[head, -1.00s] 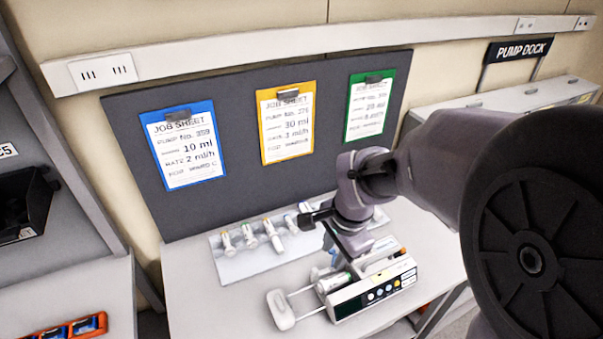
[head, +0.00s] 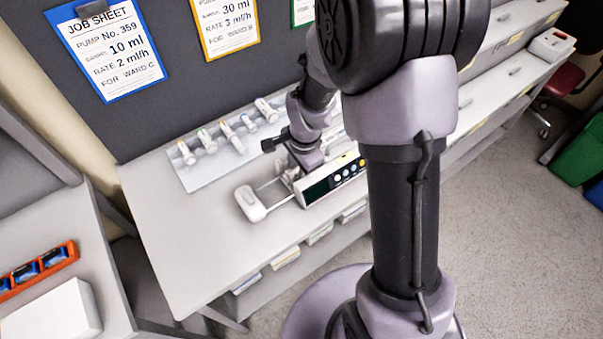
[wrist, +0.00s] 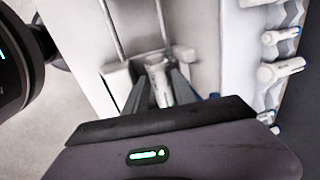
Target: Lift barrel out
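The infusion pump (head: 320,187) is a white unit with a dark display and buttons. It lies on the grey bench, its plunger block (head: 252,205) out to the left on two rods. In the wrist view a pale barrel (wrist: 158,80) lies in the pump body (wrist: 118,80). My gripper (wrist: 160,88) is down at the pump, with one dark finger on each side of the barrel. I cannot tell whether the fingers press on it or leave a small gap. In the head view my gripper (head: 291,172) and wrist hide the barrel.
A pale tray (head: 195,178) with several capped syringes stands behind the pump, close to my wrist. A dark board with job sheets, one in a blue frame (head: 108,45), rises behind. An orange rack (head: 40,268) and a white box (head: 52,315) are on the left surface. The bench front-left is clear.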

